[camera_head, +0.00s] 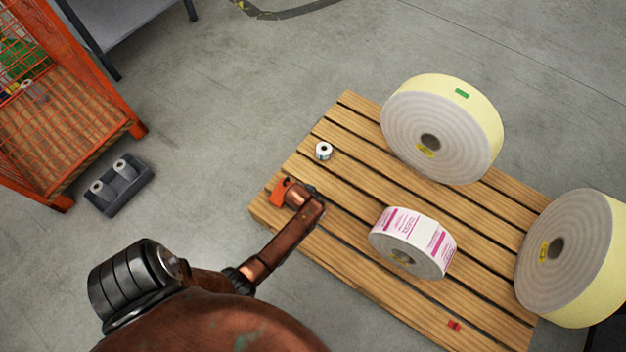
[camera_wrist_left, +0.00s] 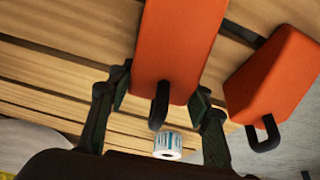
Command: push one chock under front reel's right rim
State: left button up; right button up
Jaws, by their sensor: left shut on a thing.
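My left gripper (camera_head: 303,197) is low over the left corner of the wooden pallet. In the left wrist view its dark fingers (camera_wrist_left: 162,98) are shut on an orange chock (camera_wrist_left: 180,45) with a black loop handle. A second orange chock (camera_wrist_left: 272,78) with a similar loop lies beside it, apart from the fingers. In the head view the orange of the chocks (camera_head: 278,189) is partly hidden by the gripper. The front reel (camera_head: 430,262), white with pink print, stands on its rim on the pallet, right of the gripper and apart from it. My right gripper is not in view.
Two large cream reels (camera_head: 470,105) (camera_head: 570,255) stand at the pallet's far and right sides. A small white roll (camera_head: 323,150) is near the far left edge. A small red piece (camera_head: 454,325) lies near the front right. The slats (camera_head: 345,235) between gripper and front reel are clear.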

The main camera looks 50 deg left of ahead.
pick_arm(q)
jog(key=o, duration=1.4)
jog(key=shift+o, duration=0.2)
jog(key=shift+f, duration=0.1)
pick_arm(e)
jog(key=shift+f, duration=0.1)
pick_arm(q)
jog(key=shift+f+b, duration=0.15)
jog(key=shift+b, duration=0.45)
jog(key=p+v, duration=0.2)
jog(key=v, duration=0.1)
jog(key=shift+w+a, duration=0.1)
jog(key=shift+w, duration=0.15)
jog(key=p+v, duration=0.4)
jog(key=v, duration=0.1)
jog(key=shift+s+a, duration=0.1)
jog(key=shift+a, duration=0.2)
jog(key=shift+s+p, duration=0.15)
jog(key=shift+p, duration=0.2)
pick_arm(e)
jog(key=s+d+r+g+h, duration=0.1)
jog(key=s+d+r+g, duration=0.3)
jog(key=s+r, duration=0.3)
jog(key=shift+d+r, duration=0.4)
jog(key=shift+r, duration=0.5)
